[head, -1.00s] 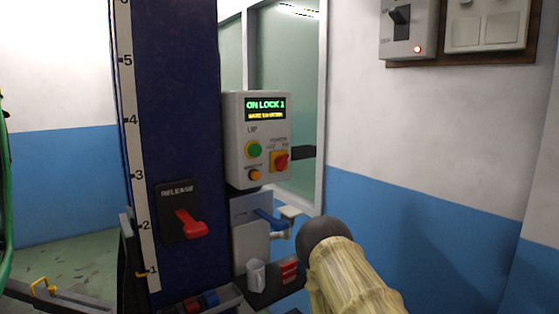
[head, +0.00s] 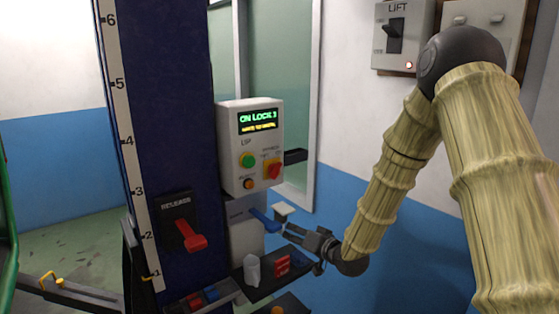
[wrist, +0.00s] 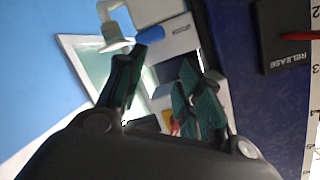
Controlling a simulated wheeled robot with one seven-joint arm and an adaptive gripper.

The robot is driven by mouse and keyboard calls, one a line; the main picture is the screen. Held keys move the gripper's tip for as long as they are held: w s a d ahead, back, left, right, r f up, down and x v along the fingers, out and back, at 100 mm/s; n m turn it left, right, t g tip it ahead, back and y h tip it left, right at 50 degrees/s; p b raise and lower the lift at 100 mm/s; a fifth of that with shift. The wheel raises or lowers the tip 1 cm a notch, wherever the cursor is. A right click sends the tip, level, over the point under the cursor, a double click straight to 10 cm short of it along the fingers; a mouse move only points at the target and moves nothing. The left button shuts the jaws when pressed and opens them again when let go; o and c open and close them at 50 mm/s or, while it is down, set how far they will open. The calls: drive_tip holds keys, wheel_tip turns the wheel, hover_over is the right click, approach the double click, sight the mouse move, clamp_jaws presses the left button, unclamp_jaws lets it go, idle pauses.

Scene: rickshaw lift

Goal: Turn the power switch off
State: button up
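The power switch (head: 272,169) is a red knob on a yellow plate on the right of the grey control box (head: 235,150), under small lettering. The knob looks slanted; its exact setting is too small to read. The box's display (head: 258,121) is lit and reads "ON LOCK" with a yellow line below. My gripper (head: 292,233) is below and right of the box, apart from the switch.
A blue lever (head: 264,220) and a shelf with a white mug (head: 252,270) and red item (head: 282,266) are close to my gripper. A red release lever (head: 190,237) is on the blue column. A LIFT switch box (head: 396,38) with a lit red lamp hangs upper right.

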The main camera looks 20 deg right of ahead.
sight(279, 172)
drive_tip(key=w+d+r+t+y+p, duration=0.1)
drive_tip(key=w+r, duration=0.1)
drive_tip(key=r, duration=0.6)
drive_tip(key=w+d+r+t+y+p, duration=0.1)
drive_tip(key=w+r, duration=0.1)
drive_tip(key=r, duration=0.6)
drive_tip(key=shift+p+x, duration=2.55)
drive_tip(key=shift+x, duration=2.5)
drive_tip(key=shift+d+f, duration=0.1)
drive_tip(key=shift+c, duration=0.4)
clamp_jaws()
